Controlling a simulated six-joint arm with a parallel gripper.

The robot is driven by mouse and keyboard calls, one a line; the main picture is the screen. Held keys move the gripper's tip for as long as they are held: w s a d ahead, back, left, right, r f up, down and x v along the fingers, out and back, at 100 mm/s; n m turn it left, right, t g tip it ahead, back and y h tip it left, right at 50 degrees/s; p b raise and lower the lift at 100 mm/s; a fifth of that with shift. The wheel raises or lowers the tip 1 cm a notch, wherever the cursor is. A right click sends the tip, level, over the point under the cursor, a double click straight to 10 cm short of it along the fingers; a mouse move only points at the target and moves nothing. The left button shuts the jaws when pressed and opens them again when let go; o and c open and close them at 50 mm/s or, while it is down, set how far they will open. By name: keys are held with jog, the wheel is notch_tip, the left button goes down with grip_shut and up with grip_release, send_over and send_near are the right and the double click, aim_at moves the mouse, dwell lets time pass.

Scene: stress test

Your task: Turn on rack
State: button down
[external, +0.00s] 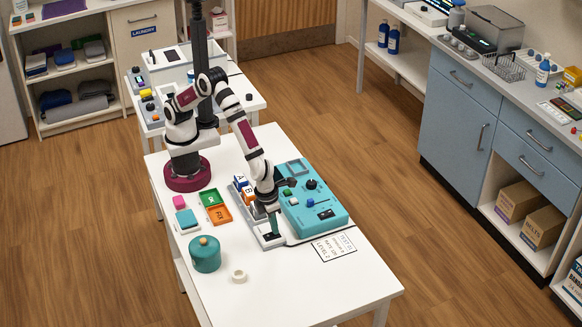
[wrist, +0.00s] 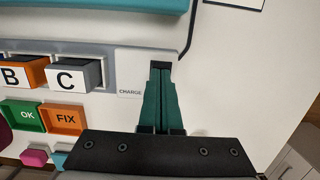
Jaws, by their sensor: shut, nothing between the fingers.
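The grey rack (wrist: 112,60) lies on the white table, with lettered blocks in its slots and a pale end panel marked CHARGE (wrist: 130,72). The orange B block (wrist: 20,76) and C block (wrist: 75,74) show left of that panel in the wrist view. My gripper (wrist: 160,72) has its green fingers shut and empty over the CHARGE panel. A dark patch (wrist: 160,65) shows at the fingertips; I cannot tell whether it is a switch or slot, or whether the fingers touch it. In the external view, my gripper (external: 273,234) points down at the rack's near end.
A teal device (external: 325,215) with knobs stands right of the rack. Green OK (external: 209,198) and orange FIX (external: 219,214) trays lie left of it. A teal pot (external: 205,257) and white ring (external: 239,275) stand nearer the front. The table's front right is clear.

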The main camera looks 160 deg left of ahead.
jog(key=shift+a+f, duration=0.1)
jog(key=shift+f, duration=0.1)
dwell(0.3)
jog(key=shift+d, duration=0.2)
jog(key=shift+d+r, duration=0.15)
jog(key=shift+d, duration=0.45)
jog(key=shift+r, duration=0.1)
notch_tip(320, 180, up, 14)
jog(key=d, duration=0.2)
